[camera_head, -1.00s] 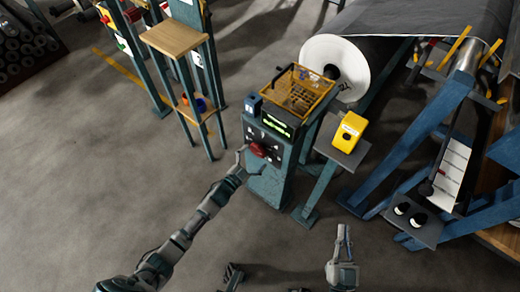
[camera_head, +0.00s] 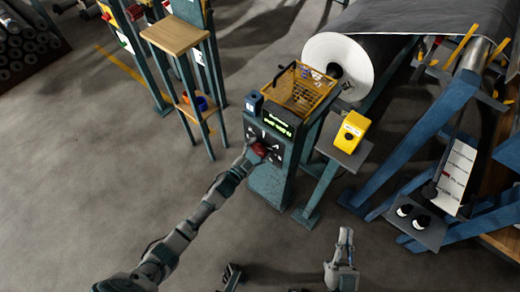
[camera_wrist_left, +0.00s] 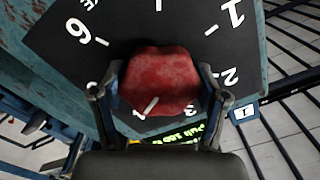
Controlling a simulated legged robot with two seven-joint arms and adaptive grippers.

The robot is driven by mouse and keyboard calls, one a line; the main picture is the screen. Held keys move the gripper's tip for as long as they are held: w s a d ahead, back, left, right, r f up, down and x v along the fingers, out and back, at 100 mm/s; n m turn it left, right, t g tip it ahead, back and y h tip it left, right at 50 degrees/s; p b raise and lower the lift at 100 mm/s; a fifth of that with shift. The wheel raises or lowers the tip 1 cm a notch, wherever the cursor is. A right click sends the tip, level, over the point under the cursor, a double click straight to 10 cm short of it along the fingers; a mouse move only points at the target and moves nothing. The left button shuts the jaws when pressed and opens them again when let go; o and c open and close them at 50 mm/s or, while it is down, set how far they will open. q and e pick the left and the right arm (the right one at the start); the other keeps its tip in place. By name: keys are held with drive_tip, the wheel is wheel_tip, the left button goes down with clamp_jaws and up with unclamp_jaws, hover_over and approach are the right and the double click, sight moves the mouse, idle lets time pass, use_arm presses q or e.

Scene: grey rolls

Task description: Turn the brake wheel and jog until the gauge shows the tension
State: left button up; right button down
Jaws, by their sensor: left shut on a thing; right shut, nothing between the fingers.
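The brake wheel is a worn red knob (camera_wrist_left: 160,80) on a black numbered dial plate (camera_wrist_left: 75,50); a white pointer line on it points toward the 4 in the left wrist view. In the head view the knob (camera_head: 259,150) sits on the front of a teal control post. My left gripper (camera_wrist_left: 160,95) is shut on the knob, one finger on each side. A yellow box (camera_head: 350,131) with a white label stands on a small stand. My right gripper (camera_head: 345,236) is shut and empty, low in the picture.
A yellow mesh basket (camera_head: 299,88) sits on top of the post. A big white-ended roll (camera_head: 338,68) lies behind it in a blue frame. A wooden-topped stand (camera_head: 174,35) is at the upper left. Two black-and-white round parts (camera_head: 412,216) sit on a plate at right. The floor at left is clear.

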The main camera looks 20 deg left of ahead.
use_arm(q)
drive_tip(key=shift+a+n+p, duration=0.1)
drive_tip(key=shift+n+p, duration=0.55)
drive_tip(key=shift+n, duration=0.45)
drive_tip(key=shift+f, duration=0.15)
drive_tip(key=shift+s+d+f+n, duration=0.1)
drive_tip(key=shift+s+d+n, duration=0.05)
drive_tip(key=shift+d+n, duration=0.15)
use_arm(e)
drive_tip(key=f+g, duration=0.1)
drive_tip(key=w+f+g, duration=0.1)
drive_tip(key=f, duration=0.1)
drive_tip(key=shift+a+g, duration=0.2)
drive_tip(key=shift+g, duration=0.2)
use_arm(q)
drive_tip(key=o, duration=0.8)
drive_tip(key=shift+a, duration=0.1)
drive_tip(key=o, duration=0.4)
drive_tip(key=shift+a, duration=0.2)
use_arm(e)
drive_tip(key=shift+w+a, duration=0.15)
drive_tip(key=shift+a, duration=0.05)
